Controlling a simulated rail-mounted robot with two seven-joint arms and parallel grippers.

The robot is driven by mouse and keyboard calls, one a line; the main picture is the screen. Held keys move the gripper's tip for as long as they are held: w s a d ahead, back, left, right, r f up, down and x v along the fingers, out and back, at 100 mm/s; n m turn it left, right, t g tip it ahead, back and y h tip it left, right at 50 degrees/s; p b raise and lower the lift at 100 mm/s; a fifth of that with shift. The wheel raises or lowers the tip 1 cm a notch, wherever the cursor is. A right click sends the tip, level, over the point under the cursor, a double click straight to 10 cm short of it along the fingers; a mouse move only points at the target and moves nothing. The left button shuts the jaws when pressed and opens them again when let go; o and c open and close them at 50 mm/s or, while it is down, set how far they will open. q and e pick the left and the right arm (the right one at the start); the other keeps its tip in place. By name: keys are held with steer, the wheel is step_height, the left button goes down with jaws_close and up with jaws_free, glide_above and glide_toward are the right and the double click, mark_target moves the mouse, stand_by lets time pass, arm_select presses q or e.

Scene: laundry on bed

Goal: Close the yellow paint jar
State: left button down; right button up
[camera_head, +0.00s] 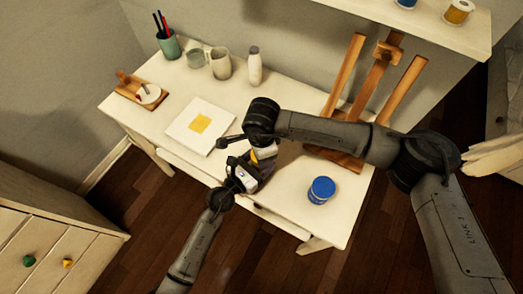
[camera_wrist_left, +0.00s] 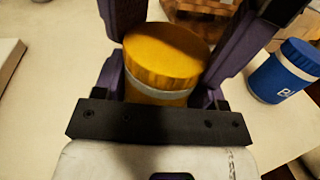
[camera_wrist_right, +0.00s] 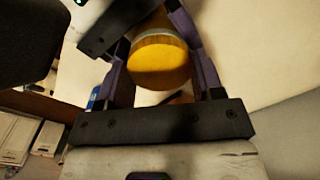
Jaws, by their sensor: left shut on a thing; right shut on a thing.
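The yellow paint jar (camera_wrist_left: 162,65) is between the fingers of my left gripper (camera_head: 246,172) in the left wrist view. A pale band runs around it below its yellow top. In the head view only a bit of yellow (camera_head: 266,153) shows between the grippers, near the table's front edge. My right gripper (camera_head: 263,142) comes in from above and is shut on the jar's yellow lid (camera_wrist_right: 160,62), whose round face shows in the right wrist view. I cannot tell how tightly the lid sits.
A blue paint jar (camera_head: 321,190) stands to the right on the white table (camera_head: 290,205). A wooden easel (camera_head: 375,75) is behind it. A canvas with a yellow square (camera_head: 200,125) lies left. Cups (camera_head: 220,63), a bottle (camera_head: 254,65) and a pencil holder (camera_head: 168,45) are at the back.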

steer(key=m, duration=0.4)
steer(key=shift+m, duration=0.3)
steer(key=o, duration=0.9)
steer(key=shift+o, duration=0.7)
steer(key=shift+s, duration=0.15)
steer(key=shift+a, duration=0.1)
